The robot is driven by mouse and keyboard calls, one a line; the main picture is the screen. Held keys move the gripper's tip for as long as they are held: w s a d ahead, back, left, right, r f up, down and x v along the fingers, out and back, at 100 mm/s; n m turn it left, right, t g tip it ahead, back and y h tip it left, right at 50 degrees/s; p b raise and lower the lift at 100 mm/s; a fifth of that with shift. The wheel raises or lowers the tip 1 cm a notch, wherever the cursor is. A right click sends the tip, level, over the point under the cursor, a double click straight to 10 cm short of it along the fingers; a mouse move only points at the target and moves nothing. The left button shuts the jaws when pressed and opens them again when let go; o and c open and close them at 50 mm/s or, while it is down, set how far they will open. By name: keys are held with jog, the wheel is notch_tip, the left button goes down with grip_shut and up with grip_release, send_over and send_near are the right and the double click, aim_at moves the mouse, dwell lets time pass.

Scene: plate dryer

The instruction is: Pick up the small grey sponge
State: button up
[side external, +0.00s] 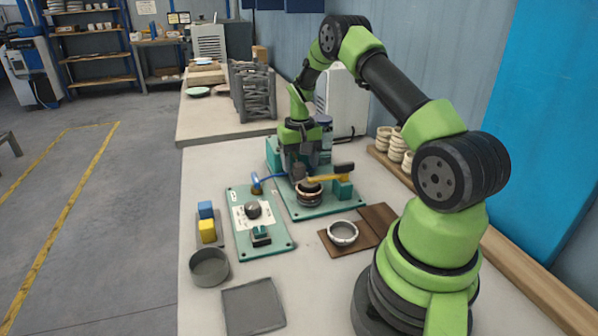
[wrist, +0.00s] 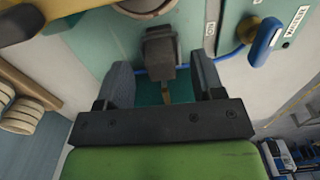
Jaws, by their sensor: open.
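I cannot single out a small grey sponge with certainty. In the wrist view a dark grey block (wrist: 160,47) with a narrow stem below it shows between my fingers; I cannot tell whether it is the sponge or a machine part. My gripper (wrist: 162,72) is open, its two grey fingers apart, with no clear contact on the block. In the side external view my gripper (side external: 299,168) points down over the back of the green machine base (side external: 327,207), close to the yellow lever. The fingertips are small and dark there.
The yellow lever (side external: 327,178) and a round metal cup (side external: 309,194) crowd the gripper. A control plate (side external: 272,244) with a blue handle (side external: 256,182) lies left.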

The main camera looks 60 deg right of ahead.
jog(key=shift+f, duration=0.7)
jog(key=c, duration=1)
